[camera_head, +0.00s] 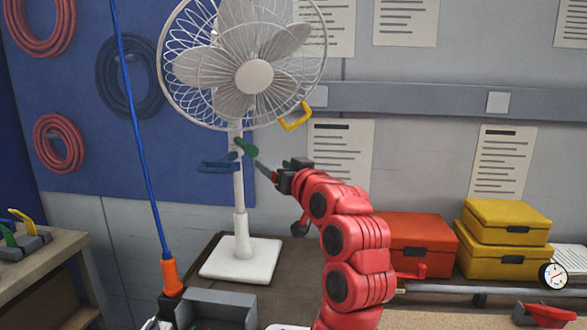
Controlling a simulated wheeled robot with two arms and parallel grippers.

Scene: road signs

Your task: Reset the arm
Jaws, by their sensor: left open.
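My red left arm rises from the bottom middle and bends up and to the left. Its dark left gripper (283,177) is open, just right of the white fan's pole. A green-handled tool (246,147) shows beside the pole, close to the gripper's tip; I cannot tell whether they touch. The white fan (254,76) stands upright on its square base (240,261), left of my arm. My right gripper is not in view.
Red (408,243) and yellow (507,212) boxes stand right of my arm. A blue cable with an orange end (171,276) hangs at left, above a grey tray (216,309). A workbench (40,260) is far left. Coiled cables hang on the blue board (90,120).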

